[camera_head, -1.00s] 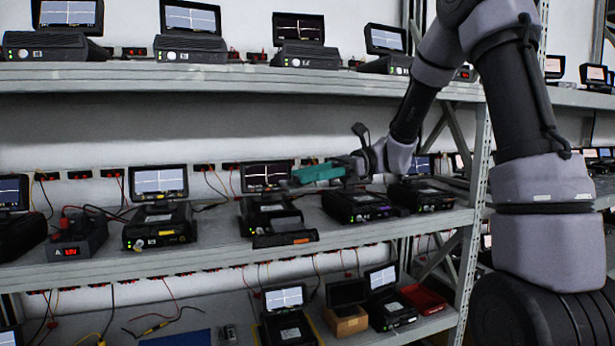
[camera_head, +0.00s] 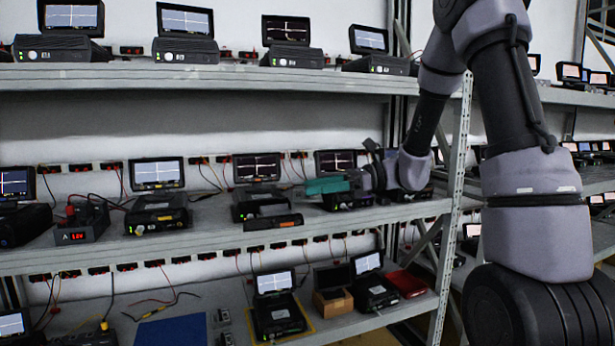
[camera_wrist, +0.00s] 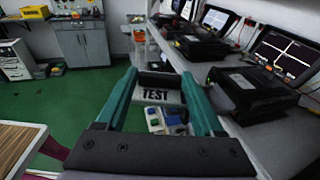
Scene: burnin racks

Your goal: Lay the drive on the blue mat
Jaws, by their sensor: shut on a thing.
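My gripper (camera_head: 325,186) has teal fingers pointing left in the head view, in front of the middle shelf. In the wrist view my gripper (camera_wrist: 160,82) is shut on a dark, blocky thing with a pale label reading TEST, which I take to be the drive (camera_wrist: 157,95). The blue mat (camera_head: 170,332) lies flat on the lower shelf at the bottom left, partly cut off by the picture edge. My gripper is above and to the right of it, well apart.
The middle shelf (camera_head: 120,255) carries several black testers with screens and cables. An orange-marked unit (camera_head: 272,222) sits at its front. On the lower shelf, small grey parts (camera_head: 224,328), a tester (camera_head: 276,312) and a brown box (camera_head: 333,301) stand right of the mat.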

